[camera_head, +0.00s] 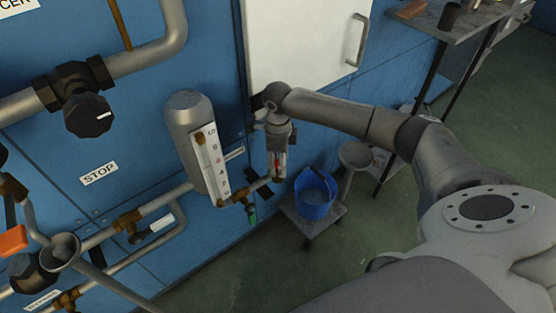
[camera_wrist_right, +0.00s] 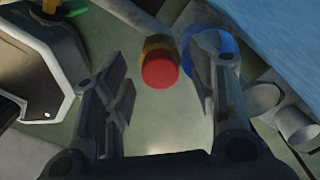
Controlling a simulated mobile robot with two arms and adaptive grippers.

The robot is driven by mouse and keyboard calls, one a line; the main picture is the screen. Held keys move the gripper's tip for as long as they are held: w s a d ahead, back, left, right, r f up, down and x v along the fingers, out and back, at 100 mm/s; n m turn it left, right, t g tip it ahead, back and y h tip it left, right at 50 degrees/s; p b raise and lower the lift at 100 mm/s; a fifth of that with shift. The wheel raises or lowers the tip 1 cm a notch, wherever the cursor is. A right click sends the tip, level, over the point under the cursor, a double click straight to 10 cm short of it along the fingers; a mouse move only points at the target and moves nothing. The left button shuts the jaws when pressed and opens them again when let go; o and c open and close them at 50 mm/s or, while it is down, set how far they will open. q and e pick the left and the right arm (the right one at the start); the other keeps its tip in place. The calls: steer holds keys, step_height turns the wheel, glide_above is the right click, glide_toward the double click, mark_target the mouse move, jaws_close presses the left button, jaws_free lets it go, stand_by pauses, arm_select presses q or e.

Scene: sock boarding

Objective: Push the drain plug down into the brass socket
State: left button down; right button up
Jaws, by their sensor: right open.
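The drain plug shows in the right wrist view as a red round end (camera_wrist_right: 160,70). The brass socket (camera_wrist_right: 157,45) shows as a brass-coloured collar just behind it; how deep the plug sits I cannot tell. In the head view the red plug (camera_head: 278,171) is a small patch between the fingers. My right gripper (camera_head: 277,178) is open and points down over the plug at the end of the brass pipework. In the wrist view its fingers (camera_wrist_right: 165,95) stand on either side of the red end, with gaps. My left gripper is out of view.
A grey cylinder (camera_head: 186,112) with a numbered scale (camera_head: 209,160) stands just left of my right gripper. A green-tipped brass valve (camera_head: 252,214) hangs below. A blue bucket (camera_head: 314,194) stands on a low stand (camera_head: 303,226). A white door (camera_head: 295,45) is behind.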

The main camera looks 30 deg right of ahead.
step_height(320, 180, up, 12)
stand_by(0.5)
stand_by(0.5)
